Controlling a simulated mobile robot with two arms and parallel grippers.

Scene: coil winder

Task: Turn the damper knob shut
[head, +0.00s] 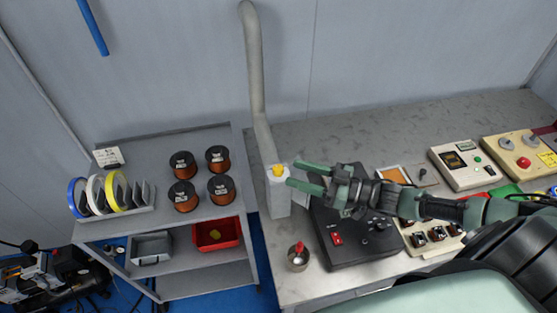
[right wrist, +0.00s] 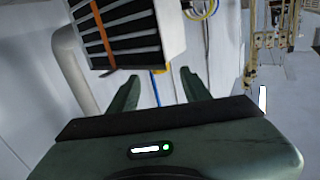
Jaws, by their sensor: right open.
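In the right wrist view the open fingers (right wrist: 160,92) point away from the camera. A small yellow patch, probably the knob (right wrist: 167,69), shows beyond and between them, at the edge of a white box with dark slots (right wrist: 125,30). My left gripper is out of view.
A black control box (head: 350,250) lies below my right gripper. A small metal cup (head: 298,261) stands at the bench front. A grey shelf cart (head: 160,221) with copper wire spools (head: 184,196) is left of the bench. Instruments (head: 460,165) stand to the right.

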